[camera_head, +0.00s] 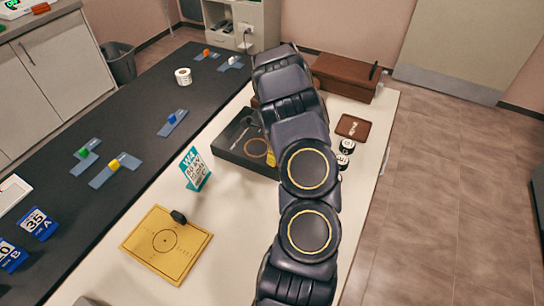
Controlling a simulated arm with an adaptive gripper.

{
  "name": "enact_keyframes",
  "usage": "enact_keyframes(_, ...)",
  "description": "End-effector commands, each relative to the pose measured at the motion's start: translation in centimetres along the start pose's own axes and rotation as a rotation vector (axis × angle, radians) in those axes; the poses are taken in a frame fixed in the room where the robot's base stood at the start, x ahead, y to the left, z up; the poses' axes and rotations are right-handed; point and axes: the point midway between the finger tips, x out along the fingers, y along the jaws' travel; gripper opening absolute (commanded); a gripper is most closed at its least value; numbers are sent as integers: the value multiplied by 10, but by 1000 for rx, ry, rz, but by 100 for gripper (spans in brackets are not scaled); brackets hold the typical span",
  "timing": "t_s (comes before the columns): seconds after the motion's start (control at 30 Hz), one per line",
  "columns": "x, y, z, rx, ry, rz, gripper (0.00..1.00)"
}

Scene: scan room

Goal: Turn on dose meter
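No thing in view can be surely told as the dose meter. A white device with green lit digits (14,6) stands on the counter at the top left, cut by the picture's edge; I cannot tell if it is the meter. A small black rounded object (178,217) lies on the yellow board (150,250) with a circle and cross mark, on the white table. My dark arm rises from the bottom through the middle and bends near the brown case. My gripper is not seen; the arm hides what lies behind it.
A black tray (232,152) with small items sits left of my arm, beside a teal sign (197,168). A brown case (345,78), small brown tray (353,127) and black-and-white cylinders (346,148) are to the right. The white table (235,215) is clear near the board.

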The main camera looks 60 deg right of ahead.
Motion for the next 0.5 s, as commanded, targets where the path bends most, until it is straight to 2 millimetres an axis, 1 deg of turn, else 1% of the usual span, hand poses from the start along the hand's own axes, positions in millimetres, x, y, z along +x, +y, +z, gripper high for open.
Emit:
enact_keyframes(0.17, -3, 0, -7, 1, -2, 0, 0)
enact_keyframes(0.5, -4, 0, -7, -1, -2, -2, 0)
